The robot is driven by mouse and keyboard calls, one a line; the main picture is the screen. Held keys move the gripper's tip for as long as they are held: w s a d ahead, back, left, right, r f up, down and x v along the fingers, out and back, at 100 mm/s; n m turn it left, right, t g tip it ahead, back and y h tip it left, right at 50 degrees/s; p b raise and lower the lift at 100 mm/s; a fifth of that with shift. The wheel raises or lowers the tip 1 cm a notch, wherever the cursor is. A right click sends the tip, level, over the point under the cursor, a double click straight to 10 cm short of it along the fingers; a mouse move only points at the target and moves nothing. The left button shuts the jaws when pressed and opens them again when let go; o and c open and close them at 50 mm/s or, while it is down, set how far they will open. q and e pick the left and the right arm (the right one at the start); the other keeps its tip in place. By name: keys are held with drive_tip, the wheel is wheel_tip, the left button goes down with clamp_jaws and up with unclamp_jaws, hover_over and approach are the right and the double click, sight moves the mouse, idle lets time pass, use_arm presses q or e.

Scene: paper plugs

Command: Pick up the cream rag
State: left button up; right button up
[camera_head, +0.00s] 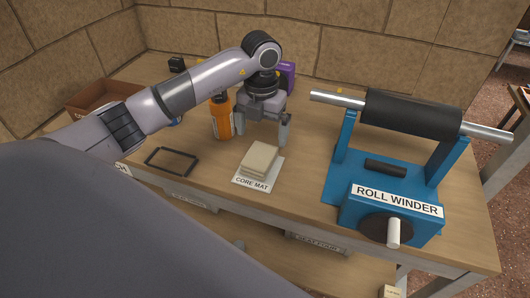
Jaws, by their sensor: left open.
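The cream rag (260,157) looks like a folded, layered cream pad. It lies on the white mat labelled CORE MAT (250,181) near the front of the wooden bench. My left gripper (262,136) comes in from the left and points down, just behind and above the cream rag. Its two fingers are spread apart, with nothing seen between them. Whether the fingers touch the bench or the rag cannot be told. My right gripper does not show.
An orange bottle (221,120) stands just left of my gripper. A black frame (171,161) lies further left, near a brown box (103,97). A purple box (288,75) is behind. A blue roll winder (380,190) fills the right of the bench (300,180).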

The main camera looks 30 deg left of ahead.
sight(260, 154)
use_arm(q)
drive_tip(key=f, duration=0.4)
drive_tip(key=s+f+p, duration=0.1)
drive_tip(key=f, duration=0.1)
drive_tip(key=shift+f, duration=0.35)
drive_tip(key=c, duration=1.1)
